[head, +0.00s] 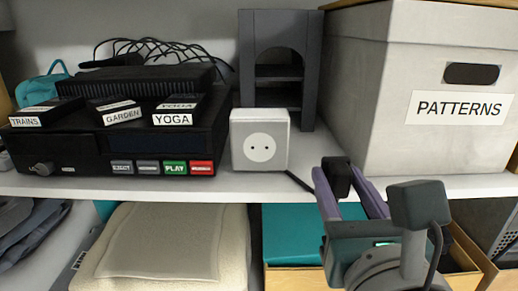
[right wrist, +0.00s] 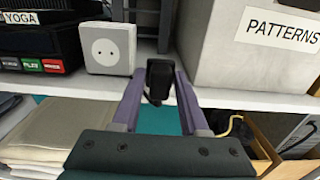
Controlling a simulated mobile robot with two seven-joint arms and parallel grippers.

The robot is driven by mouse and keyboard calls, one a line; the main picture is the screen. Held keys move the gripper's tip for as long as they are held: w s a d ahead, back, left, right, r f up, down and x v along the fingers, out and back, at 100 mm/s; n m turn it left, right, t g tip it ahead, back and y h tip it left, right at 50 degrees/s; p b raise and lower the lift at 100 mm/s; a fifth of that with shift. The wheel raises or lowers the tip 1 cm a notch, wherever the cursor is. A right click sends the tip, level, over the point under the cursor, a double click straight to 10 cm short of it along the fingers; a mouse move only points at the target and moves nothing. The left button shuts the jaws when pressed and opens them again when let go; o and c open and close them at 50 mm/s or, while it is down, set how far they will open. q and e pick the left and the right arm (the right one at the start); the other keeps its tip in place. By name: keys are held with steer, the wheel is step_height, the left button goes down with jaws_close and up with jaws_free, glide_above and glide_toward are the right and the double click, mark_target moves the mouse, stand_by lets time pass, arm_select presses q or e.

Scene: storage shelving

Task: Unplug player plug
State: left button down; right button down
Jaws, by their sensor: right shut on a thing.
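A black player plug (head: 338,176) is between the fingers of my right gripper (head: 345,187), which is shut on it in front of the shelf edge. The plug also shows in the right wrist view (right wrist: 159,80) between the purple fingers (right wrist: 158,92). A white wall-type socket (head: 260,139) with two holes stands on the shelf, to the left of the plug and apart from it. The socket's face is bare. A black player (head: 105,141) with labelled buttons sits left of the socket. My left gripper is not in view.
Tapes labelled TRAINS, GARDEN and YOGA (head: 178,111) lie on the player. A dark grey arched stand (head: 308,90) is behind the socket. A PATTERNS box (head: 385,110) stands on the right. Folded cloth (head: 165,235) and a teal item (head: 290,225) are on the level below.

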mark_target(329, 161)
steer(key=shift+w+b, duration=0.55)
steer(key=shift+w, duration=2.15)
steer(key=shift+w+b, duration=0.35)
steer(key=shift+w, duration=0.85)
steer(key=shift+w+b, duration=0.6)
steer(key=shift+w, duration=0.75)
steer(key=shift+w+b, duration=1.6)
steer(key=shift+w, duration=1.1)
steer(key=shift+f+b, duration=0.3)
steer(key=shift+c, duration=1.7)
jaws_free()
steer(key=shift+d, duration=0.1)
